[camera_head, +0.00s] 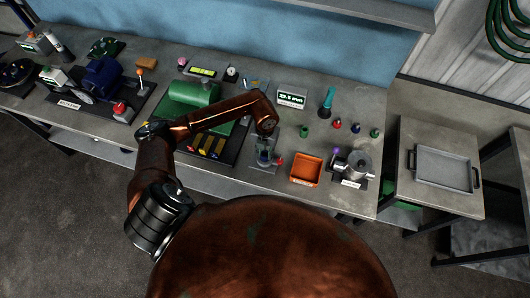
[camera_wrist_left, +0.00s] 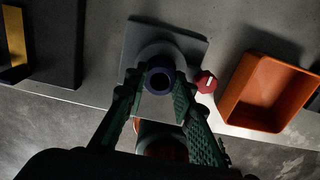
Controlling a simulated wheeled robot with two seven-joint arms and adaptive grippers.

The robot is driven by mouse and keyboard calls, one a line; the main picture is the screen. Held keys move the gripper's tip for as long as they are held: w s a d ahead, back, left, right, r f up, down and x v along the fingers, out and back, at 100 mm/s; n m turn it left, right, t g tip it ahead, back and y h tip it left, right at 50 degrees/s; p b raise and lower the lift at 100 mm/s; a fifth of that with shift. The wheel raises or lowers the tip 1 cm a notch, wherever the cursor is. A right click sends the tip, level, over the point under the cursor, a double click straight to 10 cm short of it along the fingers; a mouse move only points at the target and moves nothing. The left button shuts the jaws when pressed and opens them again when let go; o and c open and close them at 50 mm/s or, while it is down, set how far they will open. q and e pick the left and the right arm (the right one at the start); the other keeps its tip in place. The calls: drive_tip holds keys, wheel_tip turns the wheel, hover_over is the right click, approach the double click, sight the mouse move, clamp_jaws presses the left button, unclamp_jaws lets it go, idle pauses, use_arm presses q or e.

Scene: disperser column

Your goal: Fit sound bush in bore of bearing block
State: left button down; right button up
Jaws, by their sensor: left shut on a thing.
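My left gripper (camera_head: 264,156) reaches down over the front of the bench in the head view. In the left wrist view its green fingers (camera_wrist_left: 160,88) are shut on a dark blue ring-shaped bush (camera_wrist_left: 160,81). A grey block on a square plate (camera_wrist_left: 188,50), apparently the bearing block, lies behind the bush in that view. The bush overlaps the block's rounded part, and the bore is hidden. I cannot tell whether bush and block touch. In the head view the fingers hide much of the block. My right gripper is not in view.
A red knob (camera_wrist_left: 205,81) sits close right of the block, then an orange bin (camera_head: 306,170). Several small coloured pieces, one red (camera_head: 337,123), stand behind. A green machine (camera_head: 194,92) is to the left. A grey tray (camera_head: 443,168) lies far right.

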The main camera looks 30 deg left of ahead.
use_arm(q)
drive_tip(key=shift+f, duration=0.35)
drive_tip(key=shift+f, duration=0.1)
drive_tip(key=shift+f, duration=0.15)
drive_tip(key=c, duration=1.6)
unclamp_jaws()
